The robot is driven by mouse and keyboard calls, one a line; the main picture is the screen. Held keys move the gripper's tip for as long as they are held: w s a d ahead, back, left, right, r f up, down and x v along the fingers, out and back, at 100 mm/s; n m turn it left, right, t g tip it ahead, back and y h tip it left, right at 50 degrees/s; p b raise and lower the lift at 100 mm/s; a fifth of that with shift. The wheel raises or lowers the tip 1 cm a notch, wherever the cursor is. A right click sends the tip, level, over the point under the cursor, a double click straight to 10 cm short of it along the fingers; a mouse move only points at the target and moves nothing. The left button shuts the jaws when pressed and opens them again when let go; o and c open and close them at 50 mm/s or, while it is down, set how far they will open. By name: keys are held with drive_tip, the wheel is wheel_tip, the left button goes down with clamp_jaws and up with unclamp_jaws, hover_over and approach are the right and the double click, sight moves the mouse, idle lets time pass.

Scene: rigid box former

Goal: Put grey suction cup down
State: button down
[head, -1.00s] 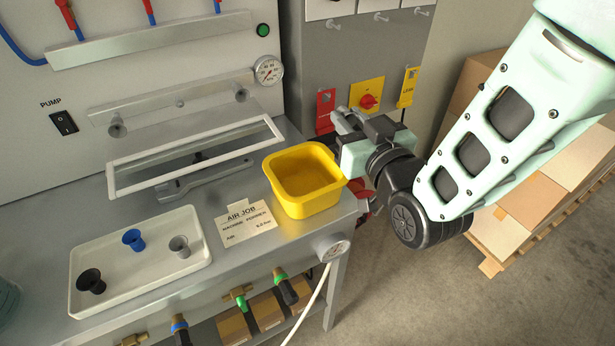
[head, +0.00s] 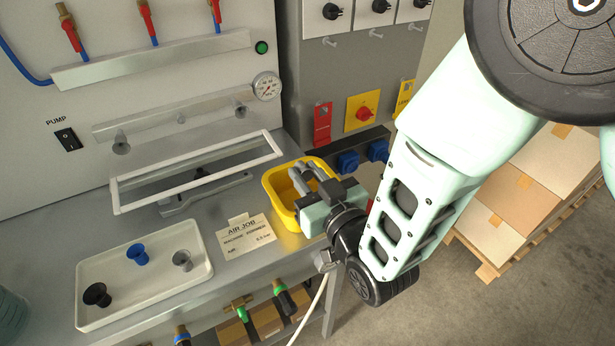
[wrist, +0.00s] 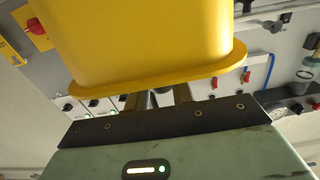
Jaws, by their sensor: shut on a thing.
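My gripper (head: 302,174) is at the yellow bin (head: 279,205) in the head view, with its fingers reaching over the bin's near right rim. It is shut on a small grey thing, taken to be the grey suction cup (wrist: 160,99), which shows only in part between the fingers in the wrist view. The bin's outer wall and rim (wrist: 150,45) fill the upper middle of the wrist view and hide the fingertips. I cannot tell whether the cup touches the bin. Another grey cup (head: 182,260) sits in the white tray (head: 150,293).
The tray also holds a blue cup (head: 138,254) and a black cup (head: 97,295). A sign card (head: 246,237) stands between tray and bin. A white-edged frame (head: 197,172) lies behind them. A gauge (head: 267,86) is on the wall. Cartons (head: 530,180) stand on a pallet at right.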

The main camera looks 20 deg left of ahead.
drive_tip(key=shift+f, duration=0.45)
drive_tip(key=shift+f+b, duration=0.4)
drive_tip(key=shift+b, duration=0.1)
drive_tip(key=shift+f+b, duration=0.25)
drive_tip(key=shift+b, duration=0.05)
drive_tip(key=c, duration=1.2)
unclamp_jaws()
drive_tip(key=shift+r, duration=0.2)
drive_tip(key=shift+r+p, duration=0.3)
drive_tip(key=shift+p, duration=0.3)
drive_tip(key=b+v, duration=0.2)
drive_tip(key=v, duration=1)
drive_tip(key=shift+r, duration=0.15)
